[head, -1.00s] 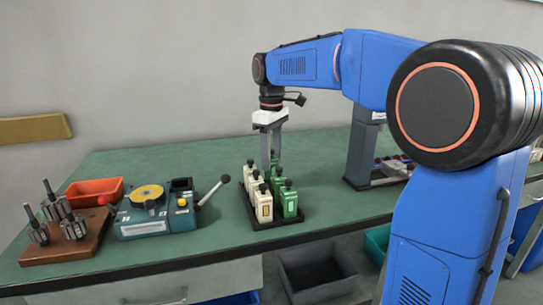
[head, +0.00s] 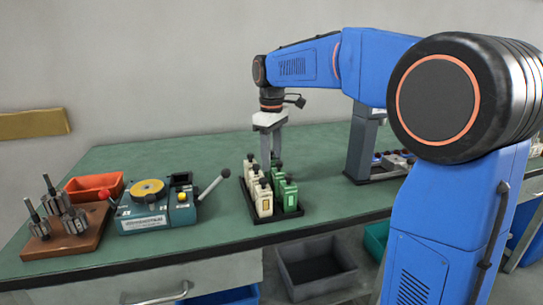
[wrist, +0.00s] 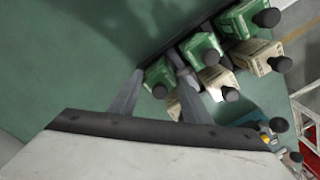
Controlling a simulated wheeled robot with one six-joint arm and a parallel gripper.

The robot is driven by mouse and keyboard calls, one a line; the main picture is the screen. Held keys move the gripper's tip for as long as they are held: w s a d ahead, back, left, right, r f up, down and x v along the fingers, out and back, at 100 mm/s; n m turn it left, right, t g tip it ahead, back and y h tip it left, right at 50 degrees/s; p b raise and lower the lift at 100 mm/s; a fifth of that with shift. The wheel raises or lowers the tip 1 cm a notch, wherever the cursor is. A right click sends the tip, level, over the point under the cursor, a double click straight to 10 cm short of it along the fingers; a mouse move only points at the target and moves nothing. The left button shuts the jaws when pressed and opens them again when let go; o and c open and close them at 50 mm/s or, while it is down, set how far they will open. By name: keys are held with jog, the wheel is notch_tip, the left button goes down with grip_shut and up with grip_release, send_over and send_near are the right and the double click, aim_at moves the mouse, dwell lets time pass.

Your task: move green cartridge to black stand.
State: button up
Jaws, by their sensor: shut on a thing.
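My gripper (head: 272,164) points straight down at the back of a group of cartridges. In the wrist view its two fingers (wrist: 160,82) are closed on the sides of a green cartridge (wrist: 157,74) with a black knob. This cartridge sits at the end of the green row, and I cannot tell whether it is lifted. Other green cartridges (head: 289,196) and cream cartridges (head: 263,202) stand upright in a black tray (head: 277,239). A dark upright stand (head: 361,148) with a low base is at the right; my arm partly hides it.
A teal winding machine (head: 143,223) with a yellow disc and a lever stands left of the tray. An orange bin (head: 92,187) and a wooden block (head: 66,246) with metal armatures are farther left. The green bench (head: 225,150) is clear behind the tray.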

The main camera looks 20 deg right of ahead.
jog(key=shift+f, duration=0.1)
dwell(0.3)
jog(key=o, duration=1.2)
jog(key=shift+r, duration=2.25)
